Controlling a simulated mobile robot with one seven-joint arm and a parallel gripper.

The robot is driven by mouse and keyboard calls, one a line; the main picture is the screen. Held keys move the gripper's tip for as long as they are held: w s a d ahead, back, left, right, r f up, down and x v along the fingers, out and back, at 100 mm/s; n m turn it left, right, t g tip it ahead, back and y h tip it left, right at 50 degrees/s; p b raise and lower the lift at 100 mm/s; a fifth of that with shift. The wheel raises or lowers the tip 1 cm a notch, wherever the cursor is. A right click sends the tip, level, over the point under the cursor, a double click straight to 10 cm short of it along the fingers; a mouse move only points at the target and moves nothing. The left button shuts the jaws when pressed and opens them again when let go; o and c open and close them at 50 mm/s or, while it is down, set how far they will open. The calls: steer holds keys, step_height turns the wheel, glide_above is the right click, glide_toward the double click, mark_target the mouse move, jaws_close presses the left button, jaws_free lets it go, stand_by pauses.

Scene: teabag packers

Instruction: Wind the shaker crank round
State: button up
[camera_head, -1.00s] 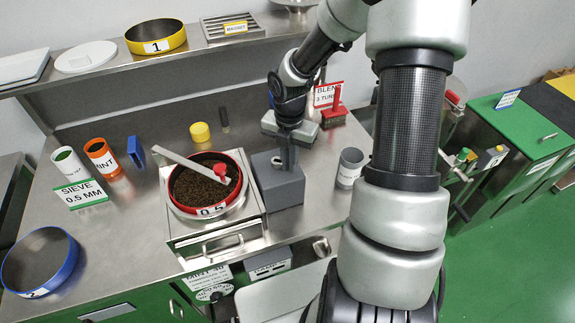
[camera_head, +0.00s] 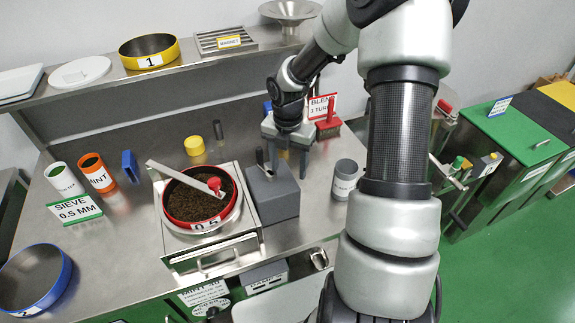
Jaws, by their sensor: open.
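The shaker crank is a flat grey bar (camera_head: 180,174) with a red knob (camera_head: 214,183) at its right end. It lies across the top of a round red-rimmed sieve (camera_head: 166,207) marked 0.5, filled with dark brown leaf. The sieve sits on a steel shaker stand (camera_head: 213,250). My gripper (camera_head: 288,168) is open and empty, fingers pointing down, behind and above the grey block (camera_head: 272,195) right of the sieve. It is well to the right of the red knob, apart from it. The block partly hides what is below the fingers.
A grey cup (camera_head: 345,180) stands right of the block. A yellow cylinder (camera_head: 194,146), a blue scoop-like piece (camera_head: 130,166), orange and green-rimmed cups and a sieve sign (camera_head: 73,209) stand left. A blue-rimmed sieve (camera_head: 35,280) is front left.

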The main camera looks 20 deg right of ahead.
steer(key=o, duration=0.3)
steer(key=shift+w+a, duration=0.2)
steer(key=shift+a, duration=0.75)
steer(key=shift+d, duration=0.25)
steer(key=shift+a, duration=0.1)
steer(key=shift+w+a, duration=0.5)
steer(key=shift+a, duration=0.7)
steer(key=shift+w+a, duration=0.5)
steer(key=shift+a, duration=0.75)
steer(key=shift+w+a, duration=0.5)
steer(key=shift+a, duration=0.7)
steer(key=shift+a, duration=0.1)
